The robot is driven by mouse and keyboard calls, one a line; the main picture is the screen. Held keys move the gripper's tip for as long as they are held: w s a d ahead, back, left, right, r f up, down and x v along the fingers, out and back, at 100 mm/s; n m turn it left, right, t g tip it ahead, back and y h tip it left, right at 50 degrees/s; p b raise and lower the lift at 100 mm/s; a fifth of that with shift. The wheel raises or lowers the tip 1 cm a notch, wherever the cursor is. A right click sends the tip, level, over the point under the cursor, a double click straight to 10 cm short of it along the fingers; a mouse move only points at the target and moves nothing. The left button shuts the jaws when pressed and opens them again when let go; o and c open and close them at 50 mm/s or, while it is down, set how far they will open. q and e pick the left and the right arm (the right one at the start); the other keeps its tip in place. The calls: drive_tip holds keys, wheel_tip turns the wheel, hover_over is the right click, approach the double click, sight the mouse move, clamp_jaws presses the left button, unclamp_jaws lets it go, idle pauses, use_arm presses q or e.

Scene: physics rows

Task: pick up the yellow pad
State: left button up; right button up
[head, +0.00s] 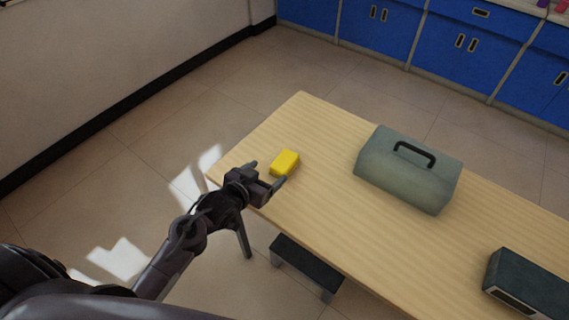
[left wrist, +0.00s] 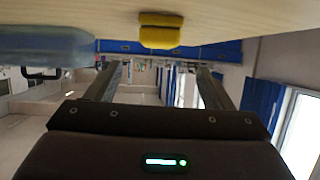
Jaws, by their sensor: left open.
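The yellow pad (head: 285,163) is a small block lying on the wooden table (head: 310,210) near its left end. It also shows at the top middle of the left wrist view (left wrist: 160,30), which looks upside down. My left gripper (head: 267,177) is at the table's near left edge, just short of the pad. Its two fingers are spread apart with nothing between them, and they point toward the pad. In the left wrist view the pad lies beyond the fingertips (left wrist: 160,75), apart from them. My right gripper does not show.
A grey-green toolbox (head: 408,170) with a black handle stands on the table right of the pad. A dark box (head: 527,284) sits at the lower right. The table between pad and toolbox is clear. Blue cabinets (head: 385,28) line the back.

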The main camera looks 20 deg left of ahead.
sight(285, 159)
use_arm(q)
drive_tip(key=x, duration=0.8)
drive_tip(key=shift+d, duration=0.15)
drive_tip(key=c, duration=1.1)
drive_tip(key=shift+o, duration=0.2)
drive_tip(key=shift+r, duration=0.15)
wheel_tip(285, 159, up, 20)
drive_tip(key=p, duration=0.1)
